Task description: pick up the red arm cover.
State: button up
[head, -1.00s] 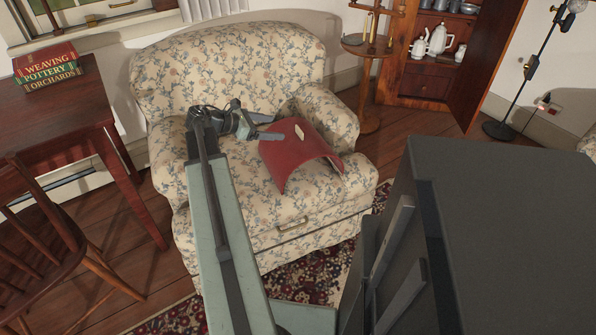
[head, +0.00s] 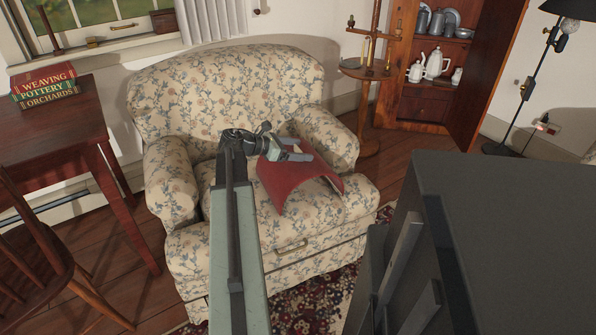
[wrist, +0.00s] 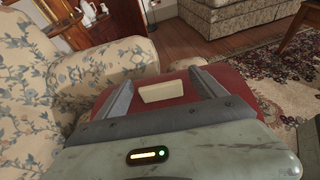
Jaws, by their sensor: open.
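The red arm cover (head: 295,183) lies arched on the seat of a floral armchair (head: 225,85), near its right arm. My gripper (head: 302,150) is over the back part of the cover, with its fingers open. In the wrist view, the red cover (wrist: 180,91) spreads below and beyond the fingers. A small cream patch (wrist: 164,91) on the cover shows between the two fingers of my gripper (wrist: 165,82). I cannot tell whether the fingers touch the cover.
A wooden desk (head: 50,125) with stacked books (head: 45,85) stands at the left, with a wooden chair (head: 40,250) in front. A candle stand (head: 365,75) and an open cabinet (head: 430,105) are behind at the right. A patterned rug (head: 310,300) lies in front.

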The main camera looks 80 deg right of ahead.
grip_shut()
jog(key=shift+r, duration=0.15)
